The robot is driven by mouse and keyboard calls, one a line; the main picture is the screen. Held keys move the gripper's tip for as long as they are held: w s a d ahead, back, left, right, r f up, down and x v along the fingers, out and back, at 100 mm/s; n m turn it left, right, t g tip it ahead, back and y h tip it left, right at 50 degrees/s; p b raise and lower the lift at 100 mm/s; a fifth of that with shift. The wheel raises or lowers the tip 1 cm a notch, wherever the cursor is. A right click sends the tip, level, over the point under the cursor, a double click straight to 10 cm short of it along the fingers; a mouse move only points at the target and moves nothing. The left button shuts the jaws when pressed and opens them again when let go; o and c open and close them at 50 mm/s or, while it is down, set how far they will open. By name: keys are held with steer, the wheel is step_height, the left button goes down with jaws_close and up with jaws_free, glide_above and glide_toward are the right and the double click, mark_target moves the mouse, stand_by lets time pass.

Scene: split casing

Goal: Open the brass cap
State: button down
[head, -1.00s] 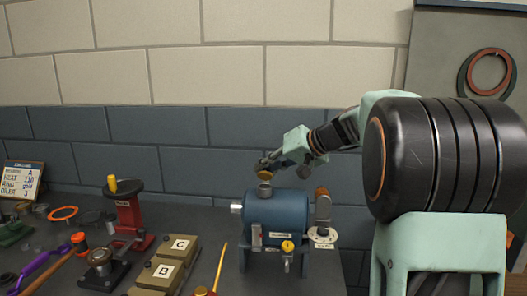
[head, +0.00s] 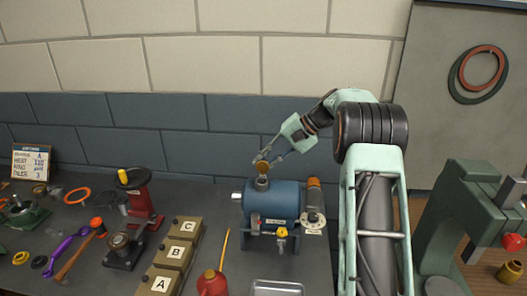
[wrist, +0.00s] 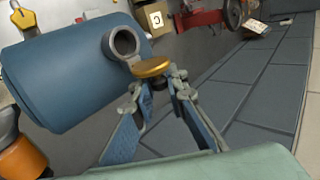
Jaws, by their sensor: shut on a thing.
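The brass cap (wrist: 152,67) is a round golden disc between my fingertips in the wrist view. It stands off the grey filler neck (wrist: 122,42), whose dark open mouth shows beside it. The cap's near edge comes close to the neck's rim; I cannot tell whether a hinge joins them. In the head view the cap (head: 262,167) is small and sits just above the neck (head: 261,184) on top of the blue casing (head: 272,204). My gripper (head: 262,160) is shut on the cap and reaches in from the upper right; its fingers (wrist: 158,85) fill the lower wrist view.
An orange-brown capped cylinder (head: 313,190) stands at the casing's right. Boxes marked A, B and C (head: 183,253), a red oil can (head: 212,284) and a red stand (head: 140,195) lie left. A metal tray (head: 277,287) is in front. A wall (head: 180,130) is behind.

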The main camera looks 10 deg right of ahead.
steer(key=shift+w+d+f+m+g+y+p, duration=0.15)
steer(key=shift+w+f+m+g+y+p, duration=0.25)
steer(key=shift+g, duration=0.4)
steer(key=shift+r, duration=0.1)
steer(key=c, duration=1.9)
jaws_free()
step_height(320, 180, up, 10)
